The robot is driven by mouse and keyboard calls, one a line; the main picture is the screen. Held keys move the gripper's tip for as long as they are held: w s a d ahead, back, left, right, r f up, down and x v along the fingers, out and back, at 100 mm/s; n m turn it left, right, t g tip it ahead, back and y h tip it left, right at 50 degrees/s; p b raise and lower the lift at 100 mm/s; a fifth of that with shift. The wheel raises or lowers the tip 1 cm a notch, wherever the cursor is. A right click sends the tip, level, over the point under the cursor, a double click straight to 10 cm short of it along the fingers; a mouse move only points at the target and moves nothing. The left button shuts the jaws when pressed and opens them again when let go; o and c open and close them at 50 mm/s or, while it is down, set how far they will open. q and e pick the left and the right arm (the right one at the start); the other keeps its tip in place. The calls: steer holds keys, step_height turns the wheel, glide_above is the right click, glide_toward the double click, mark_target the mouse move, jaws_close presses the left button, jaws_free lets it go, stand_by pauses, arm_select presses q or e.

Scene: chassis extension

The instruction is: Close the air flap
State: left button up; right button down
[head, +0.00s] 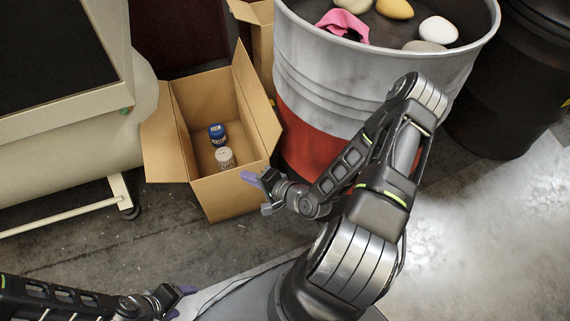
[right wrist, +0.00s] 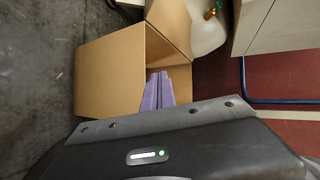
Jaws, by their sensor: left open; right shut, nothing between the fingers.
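No part in view can be clearly told as the air flap. A cream machine (head: 80,148) with a dark flat panel (head: 50,50) in a pale frame stands at the upper left of the head view; I cannot tell whether this panel is the flap. My right gripper (head: 260,190) is shut and empty at the near right edge of the open cardboard box. Its purple fingers also show together in the right wrist view (right wrist: 158,92), in front of the box. My left gripper (head: 180,300) is open and empty at the bottom left, far from the machine.
The open cardboard box (head: 232,192) holds a blue-lidded jar (head: 217,136) and a white-lidded jar (head: 225,158). A red-and-white drum (head: 300,75) with stones and a pink cloth stands behind my right arm. A black bin (head: 505,115) stands right.

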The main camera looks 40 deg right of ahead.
arm_select(q)
step_height(320, 180, down, 13)
steer(key=b, duration=0.9)
steer(key=shift+w+a, duration=0.35)
steer(key=shift+w, duration=0.05)
arm_select(e)
steer(key=s+d+f+m+t+h, duration=0.1)
steer(key=s+d+m+t+h, duration=0.1)
steer(key=d, duration=0.6)
steer(key=s+d+f+m+t+h, duration=0.2)
steer(key=s+d+m+t+h, duration=0.1)
steer(key=d, duration=0.5)
steer(key=shift+s+f+m+t, duration=0.3)
steer(key=shift+s+m+t, duration=0.15)
steer(key=shift+m, duration=0.75)
arm_select(q)
steer(key=shift+r, duration=0.1)
steer(key=f+b, duration=0.2)
steer(key=shift+w+f+b, duration=0.2)
steer(key=shift+f+b, duration=0.1)
steer(key=shift+b, duration=0.1)
arm_select(e)
steer(key=w+d, duration=0.1)
steer(key=w, duration=0.9)
steer(key=shift+r, duration=0.35)
arm_select(q)
steer(key=shift+s, duration=0.1)
